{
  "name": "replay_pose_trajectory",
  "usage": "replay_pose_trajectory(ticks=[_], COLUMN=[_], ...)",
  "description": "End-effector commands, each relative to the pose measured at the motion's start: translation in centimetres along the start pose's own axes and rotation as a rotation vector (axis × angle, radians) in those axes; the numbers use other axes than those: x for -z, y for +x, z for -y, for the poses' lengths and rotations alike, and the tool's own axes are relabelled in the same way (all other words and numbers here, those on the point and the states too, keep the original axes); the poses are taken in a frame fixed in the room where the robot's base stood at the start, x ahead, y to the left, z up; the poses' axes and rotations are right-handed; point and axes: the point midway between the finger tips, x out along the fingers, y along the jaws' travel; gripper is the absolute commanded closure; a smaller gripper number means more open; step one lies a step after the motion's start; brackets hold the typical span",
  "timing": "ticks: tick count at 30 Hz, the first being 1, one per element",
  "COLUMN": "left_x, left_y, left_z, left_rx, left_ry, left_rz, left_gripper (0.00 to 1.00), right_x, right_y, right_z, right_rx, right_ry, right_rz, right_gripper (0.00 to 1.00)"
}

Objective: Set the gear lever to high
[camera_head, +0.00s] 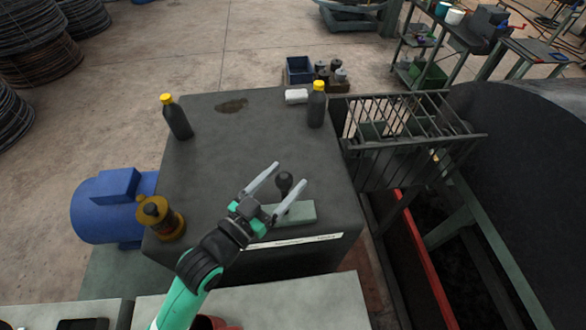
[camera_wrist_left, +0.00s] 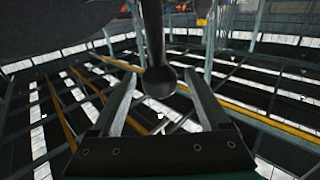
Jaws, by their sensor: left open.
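The gear lever has a dark round knob (camera_head: 285,180) and rises from a pale grey-green plate (camera_head: 300,213) near the front edge of the dark gearbox housing (camera_head: 235,150). My left gripper (camera_head: 291,174) is open, with one finger on each side of the knob in the head view. In the left wrist view the knob (camera_wrist_left: 160,82) hangs on its dark stem between the open fingers (camera_wrist_left: 161,74); I see gaps on both sides. A white label strip (camera_head: 292,242) runs along the housing's front edge, its text too small to read. My right gripper is not in view.
Two dark bottles with yellow caps, left (camera_head: 177,118) and right (camera_head: 317,105), stand on the housing. A white object (camera_head: 296,96) lies at its back edge. A brass-coloured fitting (camera_head: 160,217) and blue motor (camera_head: 105,208) are left; a barred cage (camera_head: 400,135) is right.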

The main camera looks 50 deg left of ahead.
Motion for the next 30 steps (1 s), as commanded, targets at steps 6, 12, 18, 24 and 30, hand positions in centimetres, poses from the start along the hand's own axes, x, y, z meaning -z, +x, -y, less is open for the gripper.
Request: replay_pose_trajectory(ticks=[6,12,18,24,30], left_x=[0.1,0.0,0.0,0.0,0.0], left_y=[3.0,3.4,3.4,3.4,3.4], left_z=[0.0,0.0,0.0,0.0,0.0], left_rx=[0.0,0.0,0.0,0.0,0.0], left_ry=[0.0,0.0,0.0,0.0,0.0], left_rz=[0.0,-0.001,-0.001,-0.001,-0.001], left_gripper=[0.21,0.21,0.38,0.74,1.0], right_x=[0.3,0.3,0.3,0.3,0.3], right_y=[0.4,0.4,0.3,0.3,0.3], right_z=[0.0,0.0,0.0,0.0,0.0], right_rx=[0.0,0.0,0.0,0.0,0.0], right_ry=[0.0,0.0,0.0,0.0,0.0], right_rz=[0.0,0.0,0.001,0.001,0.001], right_gripper=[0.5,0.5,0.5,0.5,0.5])
